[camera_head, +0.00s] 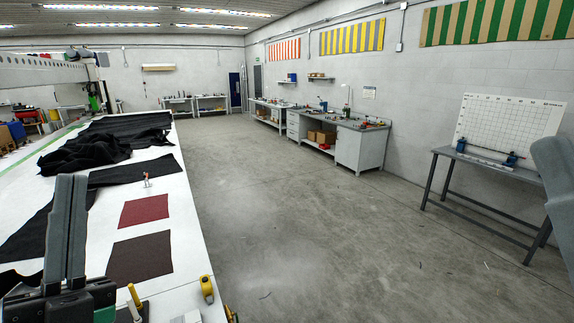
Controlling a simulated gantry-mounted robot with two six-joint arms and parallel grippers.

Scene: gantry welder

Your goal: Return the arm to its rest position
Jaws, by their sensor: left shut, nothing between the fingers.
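My left gripper (72,180) shows at the lower left, its two dark grey fingers pointing up. The fingers are together, with nothing between them. It is over the near end of the long white table (185,235). It hides part of the dark cloth behind it. A smooth grey shape at the right edge looks like part of my right arm; no right gripper fingers show there.
On the table lie black cloth (90,150), a dark red square (144,210), a brown square (140,257) and a yellow tape measure (207,288). A grey bench (485,165) with a gridded white board (510,125) stands at right. The middle floor is clear.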

